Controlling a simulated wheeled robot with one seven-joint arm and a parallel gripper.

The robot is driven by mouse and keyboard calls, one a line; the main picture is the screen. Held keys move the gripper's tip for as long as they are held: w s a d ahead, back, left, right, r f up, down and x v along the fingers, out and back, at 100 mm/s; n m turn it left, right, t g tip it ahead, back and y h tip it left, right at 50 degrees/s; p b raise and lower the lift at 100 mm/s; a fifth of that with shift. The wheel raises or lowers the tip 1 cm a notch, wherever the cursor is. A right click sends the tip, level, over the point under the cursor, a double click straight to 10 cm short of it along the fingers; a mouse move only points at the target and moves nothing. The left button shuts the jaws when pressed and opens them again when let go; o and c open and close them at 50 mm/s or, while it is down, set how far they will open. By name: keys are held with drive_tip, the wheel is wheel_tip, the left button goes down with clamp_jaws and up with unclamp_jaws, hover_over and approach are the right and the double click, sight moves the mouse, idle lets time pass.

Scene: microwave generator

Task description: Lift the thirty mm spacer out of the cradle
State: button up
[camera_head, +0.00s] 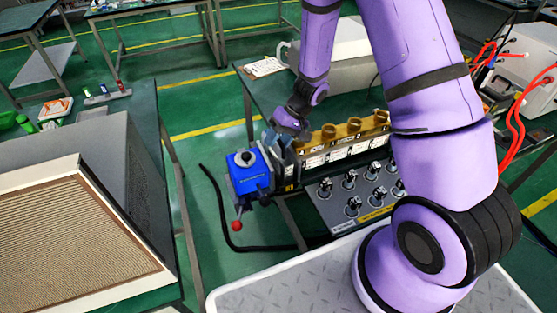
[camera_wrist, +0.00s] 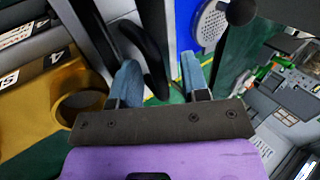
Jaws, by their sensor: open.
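The gold cradle (camera_head: 352,134) stands on the bench in the head view, with several round gold pieces (camera_head: 329,131) along its top and pale labels on its side. In the wrist view the cradle (camera_wrist: 30,110) is at the left, with a round gold opening or ring (camera_wrist: 82,106). I cannot tell which piece is the thirty mm spacer; the labels are too small or cut off. My gripper (camera_head: 283,148) is beside the cradle's left end, near the blue vise-like device (camera_head: 250,172). Its two blue fingers (camera_wrist: 160,82) are apart, with no held piece visible between them.
A panel with several black knobs (camera_head: 352,206) lies in front of the cradle. A red-ball lever (camera_head: 237,225) hangs below the blue device. A clipboard (camera_head: 265,67) lies on the bench behind. A ribbed filter-like box (camera_head: 75,235) is at the left.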

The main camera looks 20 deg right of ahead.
drive_tip(key=shift+c, duration=0.4)
clamp_jaws()
idle(0.9)
